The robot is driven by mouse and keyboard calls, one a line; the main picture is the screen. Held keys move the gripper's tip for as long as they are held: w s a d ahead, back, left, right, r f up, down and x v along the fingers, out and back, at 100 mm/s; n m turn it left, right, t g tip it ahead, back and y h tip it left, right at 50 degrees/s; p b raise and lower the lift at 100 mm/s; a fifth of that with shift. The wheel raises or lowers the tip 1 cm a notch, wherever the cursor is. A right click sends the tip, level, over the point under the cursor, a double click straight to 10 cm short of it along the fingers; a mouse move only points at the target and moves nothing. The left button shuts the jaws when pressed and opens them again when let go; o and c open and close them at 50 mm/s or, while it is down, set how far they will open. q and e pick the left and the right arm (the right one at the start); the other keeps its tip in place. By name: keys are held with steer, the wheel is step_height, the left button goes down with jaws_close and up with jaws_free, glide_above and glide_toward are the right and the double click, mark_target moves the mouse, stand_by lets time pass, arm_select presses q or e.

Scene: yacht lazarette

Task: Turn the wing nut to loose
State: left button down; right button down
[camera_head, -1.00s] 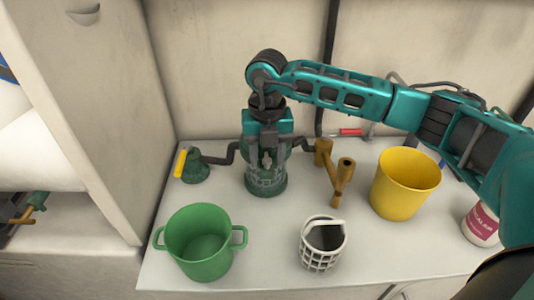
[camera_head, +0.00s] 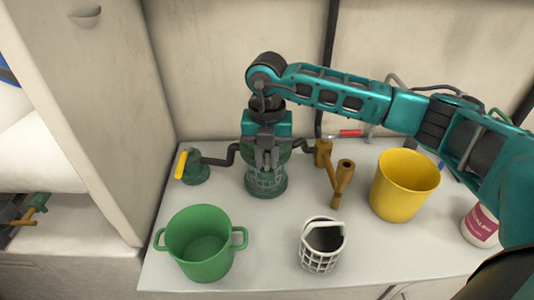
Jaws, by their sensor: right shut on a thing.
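My right gripper (camera_head: 267,166) points straight down over the top of the green strainer (camera_head: 266,185), which stands upright on the white counter with dark pipes to both sides. Its fingers are closed at the strainer's top centre. The wing nut is hidden by the fingers and the wrist, and the grip on it is at the strainer's top. My left gripper is not in view.
A green valve with a yellow handle (camera_head: 181,164) stands left of the strainer, a brass Y-fitting (camera_head: 342,178) right. A green pot (camera_head: 201,244), white basket (camera_head: 320,246), yellow bucket (camera_head: 404,184) and white labelled tub (camera_head: 482,226) stand around on the counter.

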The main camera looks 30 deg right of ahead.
mark_target(267, 160)
steer(key=shift+m, duration=0.4)
steer(key=c, duration=1)
jaws_free()
step_height(267, 160, up, 13)
steer(key=shift+p, duration=0.4)
steer(key=shift+s+f, duration=0.1)
